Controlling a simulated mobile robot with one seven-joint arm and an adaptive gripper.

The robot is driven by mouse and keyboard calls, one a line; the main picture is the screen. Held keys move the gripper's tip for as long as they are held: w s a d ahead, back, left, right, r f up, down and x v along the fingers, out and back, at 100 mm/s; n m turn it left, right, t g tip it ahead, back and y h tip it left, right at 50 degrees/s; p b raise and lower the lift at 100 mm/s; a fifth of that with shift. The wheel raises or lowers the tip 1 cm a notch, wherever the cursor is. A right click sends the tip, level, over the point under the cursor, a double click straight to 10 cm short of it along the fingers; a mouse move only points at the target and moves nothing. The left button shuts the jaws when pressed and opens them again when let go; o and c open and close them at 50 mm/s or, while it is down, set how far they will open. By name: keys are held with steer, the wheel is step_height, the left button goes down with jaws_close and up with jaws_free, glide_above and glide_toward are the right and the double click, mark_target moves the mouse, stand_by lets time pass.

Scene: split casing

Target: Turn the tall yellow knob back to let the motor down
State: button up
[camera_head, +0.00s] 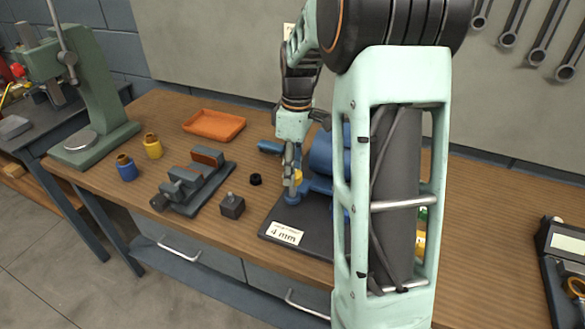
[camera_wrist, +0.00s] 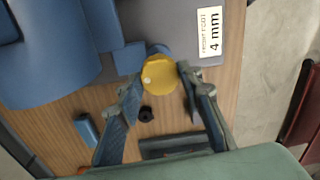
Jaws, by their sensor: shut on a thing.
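The yellow knob (camera_head: 298,178) stands at the near left of the blue motor assembly (camera_head: 322,158). In the wrist view its round yellow top (camera_wrist: 160,73) has a small pale mark towards its left side. My gripper (camera_head: 291,184) comes down on it from above, with one finger on each side; the fingers also show in the wrist view (camera_wrist: 160,80). The gripper is shut on the knob. The motor's blue body (camera_wrist: 50,55) fills the upper left of the wrist view. My arm hides much of the assembly's right side in the head view.
The dark base plate (camera_head: 272,231) bears a "4 mm" label (camera_head: 286,234). To its left are a black ring (camera_head: 255,179), a dark block with a pin (camera_head: 232,206) and a vise (camera_head: 190,190). An orange tray (camera_head: 214,125) lies behind. Bare wood shows between them.

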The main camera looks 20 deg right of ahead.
mark_target(296, 173)
steer(key=shift+w+d+r, duration=0.15)
steer(key=shift+w+r, duration=0.1)
steer(key=o, duration=0.9)
steer(key=shift+o, duration=1.3)
steer(key=shift+s, duration=0.1)
steer(key=shift+f, duration=0.15)
step_height(296, 173, up, 12)
steer(key=shift+d, duration=0.25)
steer(key=shift+s, duration=0.15)
